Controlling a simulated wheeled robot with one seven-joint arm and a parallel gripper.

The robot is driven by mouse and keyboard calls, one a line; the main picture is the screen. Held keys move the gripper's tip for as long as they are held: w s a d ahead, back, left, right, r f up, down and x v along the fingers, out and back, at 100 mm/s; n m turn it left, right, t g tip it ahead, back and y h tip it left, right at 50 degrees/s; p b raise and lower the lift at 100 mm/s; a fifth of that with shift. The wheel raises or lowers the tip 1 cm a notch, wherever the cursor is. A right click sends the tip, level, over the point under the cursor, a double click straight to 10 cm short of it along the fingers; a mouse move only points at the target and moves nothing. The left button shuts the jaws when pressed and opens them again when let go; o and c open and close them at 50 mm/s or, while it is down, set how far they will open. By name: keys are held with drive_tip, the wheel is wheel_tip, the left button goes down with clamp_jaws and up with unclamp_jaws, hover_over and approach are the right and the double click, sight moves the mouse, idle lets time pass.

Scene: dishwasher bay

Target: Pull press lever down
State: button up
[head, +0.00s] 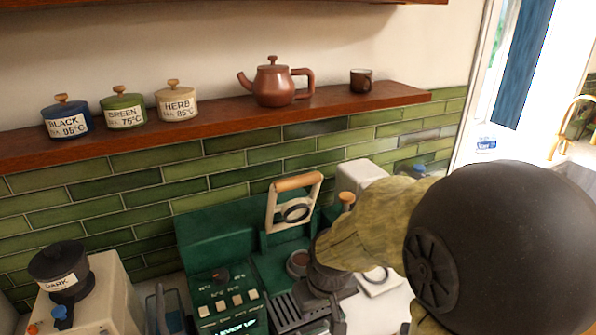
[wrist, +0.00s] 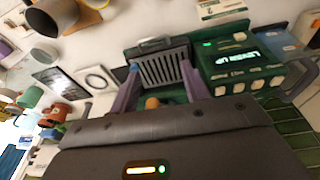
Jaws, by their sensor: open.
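The green press machine (head: 215,235) stands on the counter against the tiled wall. Its press lever (head: 298,183) is a pale frame with a wooden crossbar, raised upright at the top of the machine. In the head view my gripper is at the right front of the machine, below the lever, with its fingers mostly hidden by my arm. In the wrist view my gripper (wrist: 161,88) is open, its two purple fingers apart around the view of the dark drip grate (wrist: 163,68). A small wooden knob or handle end (wrist: 152,102) shows between them; I cannot tell which part it is. The lit display (wrist: 236,57) seems to read "LEVER UP".
A wooden shelf (head: 220,127) above carries labelled tins, a brown teapot (head: 274,84) and a cup (head: 361,80). A grinder marked "DARK" (head: 62,270) stands at the left. A white box (head: 360,176) stands behind my arm. Cups and a dark tablet-like panel (wrist: 55,82) lie beyond my gripper.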

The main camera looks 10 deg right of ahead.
drive_tip(key=w+r+n+p, duration=0.35)
drive_tip(key=w+r, duration=0.35)
drive_tip(key=r, duration=0.3)
drive_tip(key=w+r+n+p, duration=0.2)
drive_tip(key=w+r+n, duration=0.35)
drive_tip(key=r, duration=0.45)
wheel_tip(320, 180, up, 17)
drive_tip(key=n+p, duration=0.3)
drive_tip(key=n, duration=0.6)
hover_over(298, 177)
drive_tip(key=s, duration=0.3)
drive_tip(key=shift+w+d+r+g, duration=0.1)
drive_tip(key=shift+d+r+g, duration=0.1)
drive_tip(key=shift+d+g, duration=0.2)
drive_tip(key=shift+f, duration=0.1)
drive_tip(key=w+f, duration=0.1)
drive_tip(key=f, duration=0.4)
drive_tip(key=f+p, duration=0.1)
drive_tip(key=f, duration=0.5)
drive_tip(key=w+f+p, duration=0.1)
drive_tip(key=f, duration=0.5)
drive_tip(key=shift+w+a, duration=0.35)
drive_tip(key=shift+a, duration=0.05)
clamp_jaws()
